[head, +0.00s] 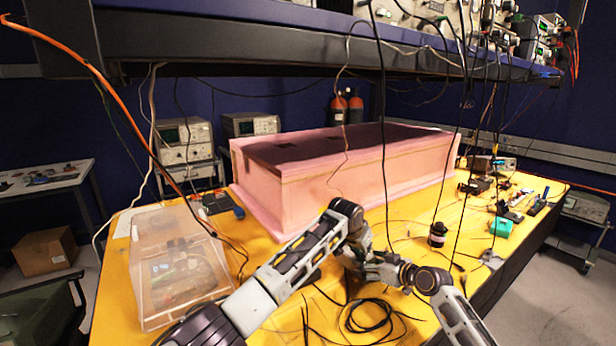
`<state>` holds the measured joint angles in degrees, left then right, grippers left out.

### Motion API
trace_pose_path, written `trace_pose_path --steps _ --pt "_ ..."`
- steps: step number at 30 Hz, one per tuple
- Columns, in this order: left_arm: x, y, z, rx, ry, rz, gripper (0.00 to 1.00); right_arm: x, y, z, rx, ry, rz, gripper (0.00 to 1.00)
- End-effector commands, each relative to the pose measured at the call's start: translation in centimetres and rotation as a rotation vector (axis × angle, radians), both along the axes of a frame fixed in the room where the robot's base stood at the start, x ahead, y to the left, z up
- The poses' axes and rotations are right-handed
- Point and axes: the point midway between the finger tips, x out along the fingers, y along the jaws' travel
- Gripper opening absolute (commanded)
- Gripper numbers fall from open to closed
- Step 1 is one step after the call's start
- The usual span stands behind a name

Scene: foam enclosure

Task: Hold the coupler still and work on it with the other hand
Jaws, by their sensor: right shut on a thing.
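My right gripper (368,266) reaches in from the lower right over the yellow table (270,322). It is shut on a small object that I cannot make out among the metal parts. My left gripper (352,256) comes down from the bent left arm and meets the right one closely. Its fingers are hidden or too small to tell open from shut. I cannot pick out the coupler clearly; it may be hidden between the grippers. The pink foam enclosure (330,196), with a dark top, stands behind the grippers.
A clear plastic bin (150,300) stands at the left. A black cylinder (437,234) stands to the right of the grippers. Black cables (375,318) lie in front, and others hang from the shelf (280,45). Small parts and a green box (501,227) crowd the right side.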

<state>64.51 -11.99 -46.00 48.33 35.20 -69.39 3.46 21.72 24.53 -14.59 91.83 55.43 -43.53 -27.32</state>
Motion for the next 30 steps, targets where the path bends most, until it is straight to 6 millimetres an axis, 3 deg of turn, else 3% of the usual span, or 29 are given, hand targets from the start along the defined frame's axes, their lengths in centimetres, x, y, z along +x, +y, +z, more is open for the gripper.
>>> trace_pose_path --steps 30 --pt "0.27 0.28 0.06 0.001 -0.002 -0.206 0.0 -0.04 0.02 -0.07 0.001 0.002 0.001 0.41"
